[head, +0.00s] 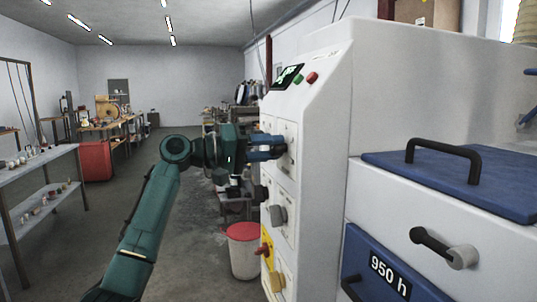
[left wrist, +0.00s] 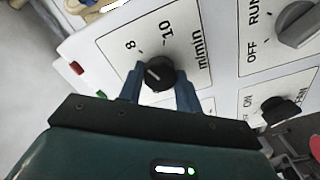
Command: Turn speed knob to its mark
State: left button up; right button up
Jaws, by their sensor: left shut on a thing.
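The speed knob (left wrist: 160,72) is a black round knob on a white plate lettered "m/min", with the numbers 8 and 10 beside it. A short white line shows on its face; I cannot tell exactly which mark it meets. My left gripper (left wrist: 160,85) has its two blue fingers on either side of the knob, shut on it. In the head view, my left gripper (head: 280,147) reaches the upper front of the white machine (head: 325,110), and its fingers mostly hide the knob. My right gripper is in neither view.
A black ON knob (left wrist: 280,108) is beside the speed plate. Red and green buttons and a lit display (head: 287,76) are above. A bin with a red lid (head: 243,232) stands on the floor.

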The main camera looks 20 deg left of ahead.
pick_arm(q)
jog(key=m+b, duration=0.1)
jog(key=m, duration=0.2)
jog(key=m+b, duration=0.1)
jog(key=m, duration=0.1)
jog(key=shift+m, duration=0.3)
jog(key=m+b, duration=0.1)
jog(key=m, duration=0.2)
jog(key=shift+d, duration=0.1)
jog(key=shift+m, duration=1)
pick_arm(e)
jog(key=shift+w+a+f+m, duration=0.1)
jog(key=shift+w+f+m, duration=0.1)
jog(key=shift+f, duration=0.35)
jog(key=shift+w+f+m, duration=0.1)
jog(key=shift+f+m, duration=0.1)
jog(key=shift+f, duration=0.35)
pick_arm(q)
jog(key=shift+m, duration=0.3)
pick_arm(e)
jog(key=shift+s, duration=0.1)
pick_arm(q)
jog(key=o, duration=1)
jog(key=shift+s, duration=0.1)
